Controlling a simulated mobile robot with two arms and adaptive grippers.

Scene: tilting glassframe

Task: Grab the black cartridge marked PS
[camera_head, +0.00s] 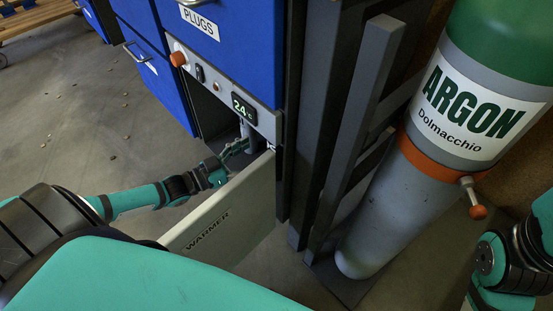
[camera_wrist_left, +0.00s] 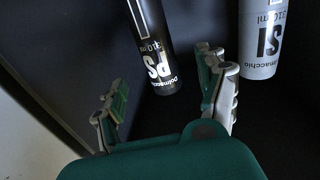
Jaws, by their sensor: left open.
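In the left wrist view, a black cartridge marked PS (camera_wrist_left: 157,55) lies between the lines of my two fingers, upside down in the picture, its printed end towards me. My left gripper (camera_wrist_left: 163,72) is open and empty; its right finger is close to the cartridge and its left finger is farther off. In the head view my left gripper (camera_head: 236,148) reaches into the open warmer compartment below the 24 °C display. The black cartridge cannot be made out there. My right gripper is outside the views; only part of that arm shows at the right edge.
A grey cartridge marked SI (camera_wrist_left: 262,40) is right of my right finger. The open WARMER door (camera_head: 235,210) stands close beside my left forearm. Blue drawers (camera_head: 225,45) rise above the compartment. An argon cylinder (camera_head: 405,205) stands at the right.

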